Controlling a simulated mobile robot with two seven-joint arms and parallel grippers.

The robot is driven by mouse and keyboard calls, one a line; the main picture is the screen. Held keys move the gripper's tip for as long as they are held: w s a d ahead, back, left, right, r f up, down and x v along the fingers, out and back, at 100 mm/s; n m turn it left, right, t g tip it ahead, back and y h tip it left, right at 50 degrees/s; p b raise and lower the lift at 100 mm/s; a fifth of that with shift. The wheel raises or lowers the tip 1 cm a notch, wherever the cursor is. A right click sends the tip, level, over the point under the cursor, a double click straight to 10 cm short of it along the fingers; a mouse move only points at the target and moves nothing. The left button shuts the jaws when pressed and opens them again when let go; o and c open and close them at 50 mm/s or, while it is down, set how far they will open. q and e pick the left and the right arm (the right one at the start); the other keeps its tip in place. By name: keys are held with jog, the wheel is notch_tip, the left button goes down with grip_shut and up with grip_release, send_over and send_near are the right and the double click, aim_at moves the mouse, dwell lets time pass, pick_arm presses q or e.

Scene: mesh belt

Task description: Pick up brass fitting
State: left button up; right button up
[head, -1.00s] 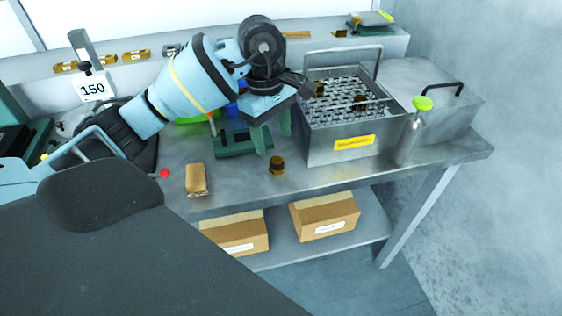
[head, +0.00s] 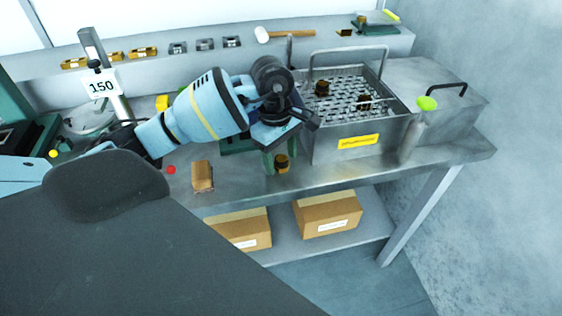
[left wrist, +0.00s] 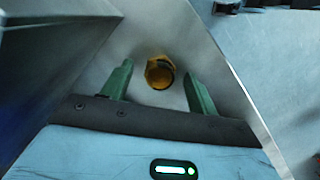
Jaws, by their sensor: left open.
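The brass fitting (head: 282,164) stands on the metal bench top near its front edge, left of the metal basket station. In the left wrist view the fitting (left wrist: 159,72) shows as a yellow-brown ring between and slightly beyond the two green fingers. My left gripper (head: 279,160) is open and empty, pointing down over the fitting, with a finger partly beside it in the head view. In the left wrist view my left gripper (left wrist: 157,88) has clear space on both sides of the fitting. My right gripper is not in view.
A metal tank (head: 330,150) with a mesh basket holding dark brass pieces stands close right of my gripper. A small brown block (head: 202,176) lies to the left. Cardboard boxes (head: 328,214) sit on the lower shelf.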

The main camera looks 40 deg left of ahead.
pick_arm(q)
jog(key=shift+f, duration=0.15)
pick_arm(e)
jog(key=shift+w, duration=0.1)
pick_arm(q)
jog(key=c, duration=1.1)
jog(key=shift+c, duration=0.3)
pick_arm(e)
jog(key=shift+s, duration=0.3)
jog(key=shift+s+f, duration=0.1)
